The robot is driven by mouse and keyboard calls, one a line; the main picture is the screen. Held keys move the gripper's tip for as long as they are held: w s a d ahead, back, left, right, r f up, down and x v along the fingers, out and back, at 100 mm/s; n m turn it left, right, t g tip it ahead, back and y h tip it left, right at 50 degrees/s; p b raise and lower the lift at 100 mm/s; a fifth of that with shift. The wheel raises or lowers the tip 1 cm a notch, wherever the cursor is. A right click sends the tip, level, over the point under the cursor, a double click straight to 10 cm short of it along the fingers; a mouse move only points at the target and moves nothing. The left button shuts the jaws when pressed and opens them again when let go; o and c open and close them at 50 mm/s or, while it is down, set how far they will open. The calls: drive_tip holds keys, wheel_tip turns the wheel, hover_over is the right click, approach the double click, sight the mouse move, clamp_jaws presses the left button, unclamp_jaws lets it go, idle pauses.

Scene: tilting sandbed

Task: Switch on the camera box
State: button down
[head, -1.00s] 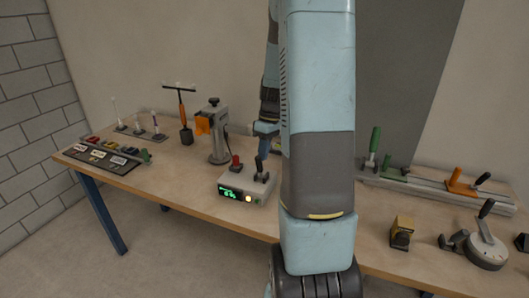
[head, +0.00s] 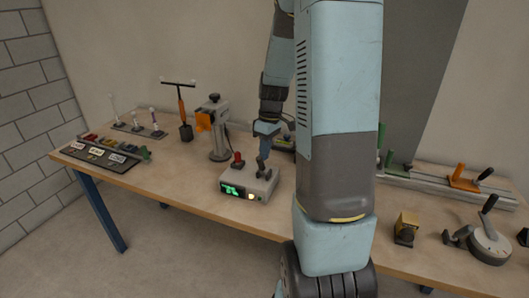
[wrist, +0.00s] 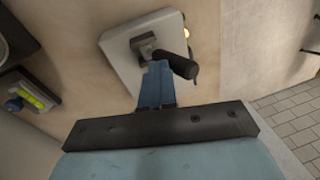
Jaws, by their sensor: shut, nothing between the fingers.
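The camera box (head: 233,187) is a small pale grey box near the table's front edge, with a green lit display and a lit yellow button on its front. A red knob (head: 238,160) stands on its top left. A dark lever (wrist: 178,64) on its top right shows in the wrist view, where the box's top (wrist: 122,48) fills the upper middle. My gripper (head: 262,170) is shut and empty, pointing down at the lever. In the wrist view the blue fingers (wrist: 157,75) are right beside the lever's base; I cannot tell whether they touch it.
A grey stand with an orange part (head: 204,120) is behind the box. A panel with labelled switches (head: 100,153) lies at the left. Bare table lies left of the box.

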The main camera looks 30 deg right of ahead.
drive_tip(key=w+d+r, duration=0.1)
drive_tip(key=d+r, duration=0.3)
drive_tip(key=r, duration=0.7)
drive_tip(key=shift+w+d+r, duration=0.15)
drive_tip(key=shift+w+r, duration=0.1)
drive_tip(key=shift+w, duration=0.1)
drive_tip(key=s+a+r+m+t+h, duration=0.1)
drive_tip(key=s+a+r+m+t, duration=0.2)
drive_tip(key=s+a, duration=0.5)
drive_tip(key=s+a+r+m+t+h, duration=0.1)
drive_tip(key=s+a+r+m+t, duration=0.2)
drive_tip(key=s, duration=1)
drive_tip(key=a+r, duration=0.3)
drive_tip(key=a, duration=0.2)
drive_tip(key=shift+a+m, duration=0.2)
drive_tip(key=shift+m, duration=0.2)
